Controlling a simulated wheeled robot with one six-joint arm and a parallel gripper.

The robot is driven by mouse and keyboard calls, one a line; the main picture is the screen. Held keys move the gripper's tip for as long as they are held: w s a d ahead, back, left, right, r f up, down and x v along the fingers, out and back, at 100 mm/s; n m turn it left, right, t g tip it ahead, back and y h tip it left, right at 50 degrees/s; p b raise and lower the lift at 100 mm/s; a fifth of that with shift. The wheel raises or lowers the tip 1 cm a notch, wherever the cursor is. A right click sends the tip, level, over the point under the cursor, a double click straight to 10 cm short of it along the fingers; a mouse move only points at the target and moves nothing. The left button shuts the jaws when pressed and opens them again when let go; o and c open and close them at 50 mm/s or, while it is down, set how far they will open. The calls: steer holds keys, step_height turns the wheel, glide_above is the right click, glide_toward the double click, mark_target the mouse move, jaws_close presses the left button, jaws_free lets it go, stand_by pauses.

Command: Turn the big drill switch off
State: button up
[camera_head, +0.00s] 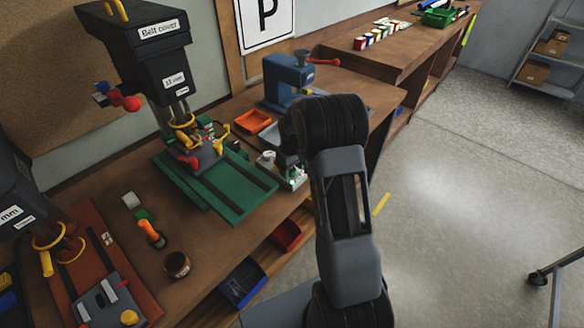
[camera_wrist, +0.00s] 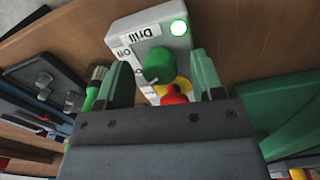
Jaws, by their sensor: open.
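The drill switch box (camera_wrist: 151,48) is grey, with an upside-down "Drill" label, a lit green lamp (camera_wrist: 178,28), a dark green knob (camera_wrist: 157,66) and a red button (camera_wrist: 174,95) on yellow. An "Off" mark shows beside the knob. My gripper (camera_wrist: 161,64) is open, its green fingers on either side of the knob; I cannot tell if they touch it. In the head view the box (camera_head: 296,180) is partly hidden by my wrist. The big drill (camera_head: 155,60), with a "Belt cover" label and green base (camera_head: 240,185), stands to its left.
An orange tray (camera_head: 252,121) and a blue machine (camera_head: 287,77) with a red handle stand behind the box. A second drill on a red base (camera_head: 145,297) is at the lower left. Blue and red bins (camera_head: 242,283) hang below the bench edge.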

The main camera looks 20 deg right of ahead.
steer(key=c, duration=0.9)
steer(key=shift+m, duration=0.3)
steer(key=shift+f+m+b, duration=0.1)
steer(key=shift+m+b, duration=0.7)
steer(key=shift+m, duration=0.2)
steer(key=m+b, duration=0.1)
steer(key=m, duration=0.2)
steer(key=shift+m, duration=0.3)
steer(key=shift+m+b, duration=1.05)
steer(key=shift+m, duration=1.85)
